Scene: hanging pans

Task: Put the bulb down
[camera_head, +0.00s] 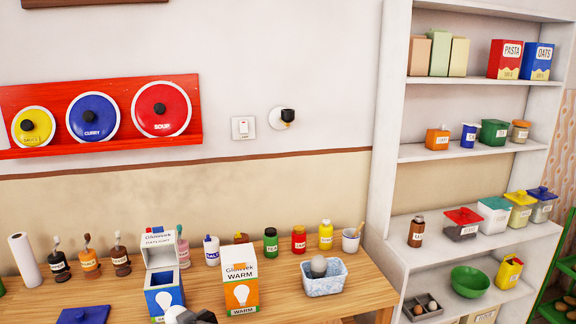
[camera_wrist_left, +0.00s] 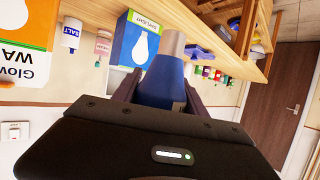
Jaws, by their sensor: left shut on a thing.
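My left gripper (camera_wrist_left: 155,95) is shut on the bulb (camera_wrist_left: 163,80), a blue body with a grey end pointing away from the gripper. In the head view only part of the left gripper (camera_head: 196,316) shows at the bottom edge, in front of the boxes. A white and blue Glowvek Daylight box (camera_head: 166,298) stands on the wooden table with its top flap up. An orange and white Glowvek Warm box (camera_head: 240,293) stands to its right. A blue-white basket (camera_head: 325,284) to the right holds a grey rounded thing (camera_head: 319,264). My right gripper is out of view.
Several bottles and jars, among them a green jar (camera_head: 270,242), line the back of the table (camera_head: 362,285). A blue flat thing (camera_head: 83,314) lies at the front left. The table's right end is bare. A white shelf unit (camera_head: 385,160) stands at the right.

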